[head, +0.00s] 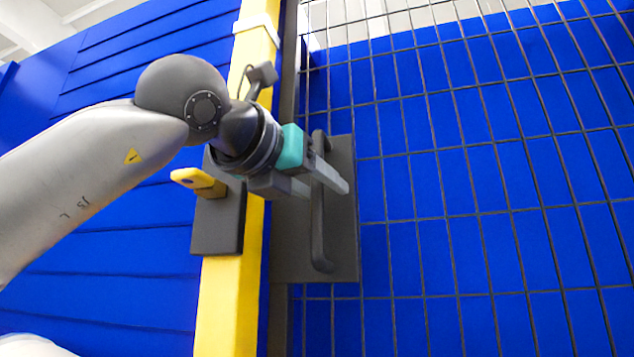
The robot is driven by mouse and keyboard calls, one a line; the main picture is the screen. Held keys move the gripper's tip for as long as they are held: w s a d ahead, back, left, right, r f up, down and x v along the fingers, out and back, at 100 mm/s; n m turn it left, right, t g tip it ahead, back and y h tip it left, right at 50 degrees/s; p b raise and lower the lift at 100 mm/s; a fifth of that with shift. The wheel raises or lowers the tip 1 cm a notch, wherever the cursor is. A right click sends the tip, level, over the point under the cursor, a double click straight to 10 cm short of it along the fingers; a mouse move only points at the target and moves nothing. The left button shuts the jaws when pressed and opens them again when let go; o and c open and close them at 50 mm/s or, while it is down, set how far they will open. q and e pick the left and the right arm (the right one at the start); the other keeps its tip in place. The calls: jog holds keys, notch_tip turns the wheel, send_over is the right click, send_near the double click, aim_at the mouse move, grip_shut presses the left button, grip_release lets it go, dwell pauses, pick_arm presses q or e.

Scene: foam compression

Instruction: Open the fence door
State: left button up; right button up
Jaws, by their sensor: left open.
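The fence door (450,200) is a dark wire mesh panel filling the right half of the head view. Its dark handle (318,235) is a vertical bar on a dark plate (343,255) at the door's left edge. My left gripper (335,183) is open at the upper part of the handle, with its two fingers reaching across the bar. I cannot tell whether the fingers touch it. A yellow latch tab (198,180) sticks out from a dark box (217,228) on the yellow post (225,310). My right gripper is not in view.
The yellow post stands upright directly left of the door, close beside my left wrist. Blue ribbed panels (110,270) lie behind the post on the left. A blue surface (540,120) lies behind the mesh on the right.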

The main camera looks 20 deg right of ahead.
pick_arm(q)
grip_shut()
dwell(0.3)
dwell(1.1)
